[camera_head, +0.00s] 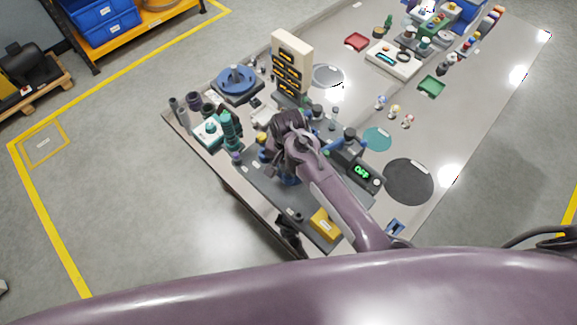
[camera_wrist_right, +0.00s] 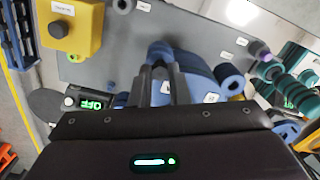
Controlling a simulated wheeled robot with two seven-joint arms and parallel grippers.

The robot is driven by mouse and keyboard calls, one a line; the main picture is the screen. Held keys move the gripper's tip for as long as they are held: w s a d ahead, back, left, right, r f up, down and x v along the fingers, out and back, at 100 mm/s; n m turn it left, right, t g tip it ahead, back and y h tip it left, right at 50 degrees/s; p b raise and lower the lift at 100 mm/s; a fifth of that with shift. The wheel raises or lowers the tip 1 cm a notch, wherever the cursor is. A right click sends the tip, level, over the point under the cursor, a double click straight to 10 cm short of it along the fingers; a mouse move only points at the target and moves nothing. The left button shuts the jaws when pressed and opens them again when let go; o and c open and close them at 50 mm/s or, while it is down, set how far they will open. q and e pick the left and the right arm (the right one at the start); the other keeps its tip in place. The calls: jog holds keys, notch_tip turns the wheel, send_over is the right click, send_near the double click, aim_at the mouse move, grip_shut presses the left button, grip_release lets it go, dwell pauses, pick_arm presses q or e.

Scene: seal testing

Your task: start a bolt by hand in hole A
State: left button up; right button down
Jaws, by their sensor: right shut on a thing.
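My right gripper (camera_wrist_right: 164,82) points down over the dark work plate, its two fingers close together. A small dark piece, seemingly a bolt (camera_wrist_right: 160,64), shows between the fingertips; its shape is mostly hidden. Right behind the fingers is a blue round-bodied part (camera_wrist_right: 196,76) with a small white label I cannot read. Hole A cannot be made out, and whether the bolt touches the part is unclear. In the head view my right gripper (camera_head: 286,170) covers most of this spot. My left gripper is out of view.
A yellow box (camera_head: 325,224) sits at the plate's near corner. A box with a green display (camera_head: 361,172) stands right of the arm. A teal device (camera_head: 211,130) is left, a cream panel (camera_head: 291,65) behind. A dark round mat (camera_head: 408,181) lies clear at right.

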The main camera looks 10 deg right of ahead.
jog(key=shift+s+f+m, duration=0.2)
jog(key=shift+m, duration=0.2)
jog(key=shift+m, duration=0.6)
jog(key=c, duration=1.3)
grip_release()
jog(key=shift+w, duration=0.15)
jog(key=shift+r, duration=0.15)
notch_tip(320, 180, up, 9)
